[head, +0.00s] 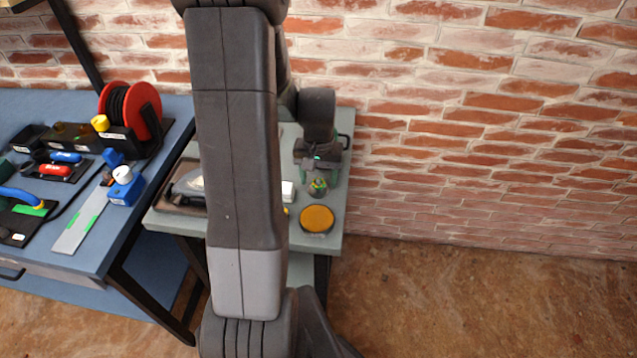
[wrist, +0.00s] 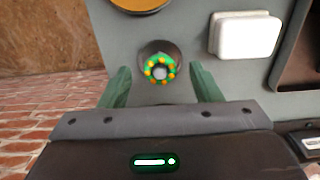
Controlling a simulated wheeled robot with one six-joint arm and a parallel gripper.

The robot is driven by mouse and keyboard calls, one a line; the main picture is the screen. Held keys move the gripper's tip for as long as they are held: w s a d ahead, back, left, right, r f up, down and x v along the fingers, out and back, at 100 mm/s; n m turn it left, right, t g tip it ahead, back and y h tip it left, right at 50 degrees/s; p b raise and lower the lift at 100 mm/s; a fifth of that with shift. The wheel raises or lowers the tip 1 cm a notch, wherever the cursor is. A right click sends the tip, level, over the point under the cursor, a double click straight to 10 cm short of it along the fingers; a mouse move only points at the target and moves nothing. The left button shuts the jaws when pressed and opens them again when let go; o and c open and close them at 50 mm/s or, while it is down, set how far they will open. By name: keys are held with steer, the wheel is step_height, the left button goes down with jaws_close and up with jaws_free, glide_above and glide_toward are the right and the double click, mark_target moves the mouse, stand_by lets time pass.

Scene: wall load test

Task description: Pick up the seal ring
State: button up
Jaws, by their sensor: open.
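The seal ring (wrist: 159,69) is a small green ring with yellow-orange dots. In the wrist view it sits at a dark grey round piece or recess on the grey table top; I cannot tell which. It also shows small in the head view (head: 317,186). My gripper (wrist: 159,76) is open, with a green finger on each side of the ring in the picture and clear gaps between. Nothing is held. In the head view my gripper (head: 318,171) is just behind the ring; its height above the table is hard to tell.
An orange-yellow disc (head: 317,219) lies in front of the ring. A white block (wrist: 246,36) is beside it. A dark tray (head: 181,197) lies on the table's left. A blue bench (head: 120,222) with a red reel (head: 146,108) stands left. A brick wall (head: 480,150) is behind.

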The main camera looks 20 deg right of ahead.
steer(key=c, duration=1)
steer(key=shift+r, duration=0.15)
steer(key=shift+c, duration=0.2)
step_height(320, 180, up, 10)
steer(key=shift+a+r+p, duration=0.1)
steer(key=shift+r+p, duration=0.05)
steer(key=shift+p, duration=0.25)
